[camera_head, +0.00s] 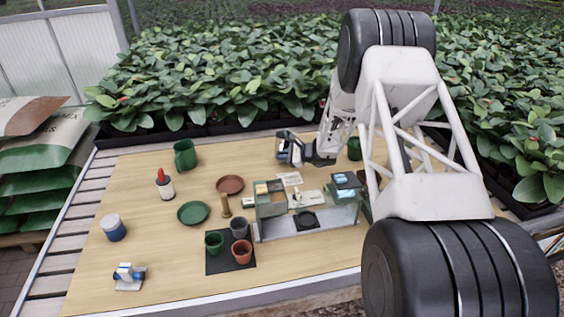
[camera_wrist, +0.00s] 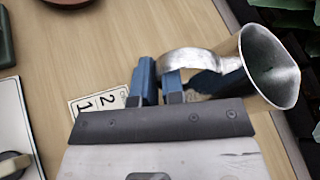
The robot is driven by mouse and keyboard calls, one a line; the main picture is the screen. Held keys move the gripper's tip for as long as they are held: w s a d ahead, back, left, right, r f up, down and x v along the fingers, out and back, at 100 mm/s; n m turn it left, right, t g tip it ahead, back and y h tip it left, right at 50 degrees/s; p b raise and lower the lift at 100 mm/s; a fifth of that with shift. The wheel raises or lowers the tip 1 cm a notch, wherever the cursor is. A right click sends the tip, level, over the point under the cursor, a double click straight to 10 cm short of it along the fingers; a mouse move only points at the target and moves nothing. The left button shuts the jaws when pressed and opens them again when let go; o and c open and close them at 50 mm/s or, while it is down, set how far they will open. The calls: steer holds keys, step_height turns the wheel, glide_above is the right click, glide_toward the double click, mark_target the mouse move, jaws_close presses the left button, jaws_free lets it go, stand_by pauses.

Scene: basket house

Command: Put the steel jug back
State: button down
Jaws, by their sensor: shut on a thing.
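The steel jug (camera_wrist: 270,68) shows in the wrist view as a shiny metal vessel with a wide round mouth, tilted in the picture. The blue fingers of my gripper (camera_wrist: 160,82) are shut on its curved handle band, at the jug's left side. In the head view my gripper (camera_head: 292,149) is over the back of the wooden table, behind the grey rack.
A number card (camera_wrist: 98,103) lies left of the fingers. The grey rack (camera_head: 270,203) stands in front of the gripper; a dark mat (camera_head: 215,262) holds several pots. Leafy plants (camera_head: 230,75) line the back edge.

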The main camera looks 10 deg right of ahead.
steer(key=shift+f, duration=1.3)
steer(key=shift+f, duration=0.15)
steer(key=c, duration=1.2)
jaws_free()
steer(key=shift+c, duration=0.2)
steer(key=v, duration=1.2)
steer(key=shift+r, duration=0.25)
